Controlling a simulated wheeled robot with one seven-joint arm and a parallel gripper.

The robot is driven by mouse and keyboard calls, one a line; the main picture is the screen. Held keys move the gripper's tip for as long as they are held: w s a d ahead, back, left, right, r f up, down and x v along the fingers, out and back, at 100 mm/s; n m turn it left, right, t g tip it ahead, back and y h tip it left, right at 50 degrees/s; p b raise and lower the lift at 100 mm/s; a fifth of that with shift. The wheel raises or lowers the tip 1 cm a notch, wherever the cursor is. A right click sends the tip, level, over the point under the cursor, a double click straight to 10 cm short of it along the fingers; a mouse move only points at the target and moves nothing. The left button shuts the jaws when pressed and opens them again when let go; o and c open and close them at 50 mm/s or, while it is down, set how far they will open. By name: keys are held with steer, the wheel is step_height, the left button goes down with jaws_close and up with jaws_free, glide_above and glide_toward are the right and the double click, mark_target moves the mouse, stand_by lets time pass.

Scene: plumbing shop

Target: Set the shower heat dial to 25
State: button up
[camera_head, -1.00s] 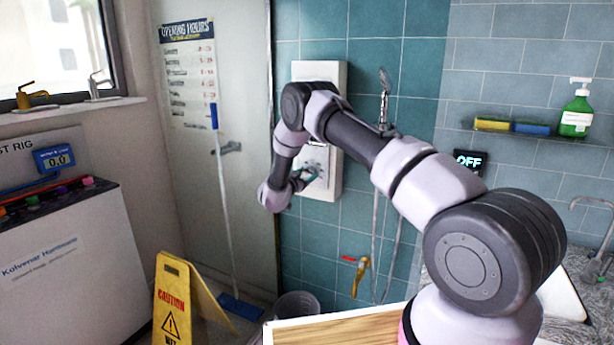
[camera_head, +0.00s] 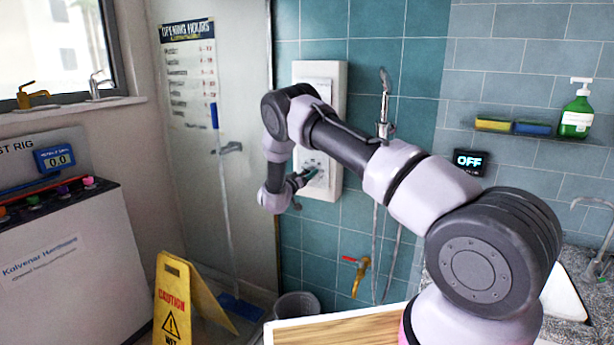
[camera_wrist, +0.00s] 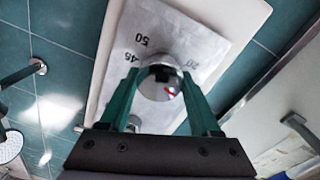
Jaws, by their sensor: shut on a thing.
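The shower heat dial (camera_wrist: 158,90) is a round chrome knob with a small red mark at its lower right, in the wrist view. Behind it a light scale plate (camera_wrist: 190,40) shows 50, 45 and 20; the other numbers are hidden or cut off. My gripper (camera_wrist: 161,80) has its two green fingers shut on opposite sides of the dial. In the head view, my gripper (camera_head: 309,174) is at the lower part of the white shower panel (camera_head: 337,110), and the dial there is mostly hidden by it.
A display reading OFF (camera_head: 470,161) hangs right of the panel. A hand shower (camera_head: 385,85) and hose hang beside it, with a brass tap (camera_head: 361,275) below. A yellow caution sign (camera_head: 180,300) and a bin (camera_head: 297,305) stand on the floor.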

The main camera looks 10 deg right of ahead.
steer(key=shift+s+f, duration=0.1)
steer(key=shift+f, duration=0.05)
steer(key=o, duration=1)
steer(key=shift+c, duration=0.2)
steer(key=o, duration=0.4)
steer(key=v, duration=1)
steer(key=shift+s+a, duration=0.2)
steer(key=shift+s, duration=0.1)
steer(key=shift+r, duration=0.2)
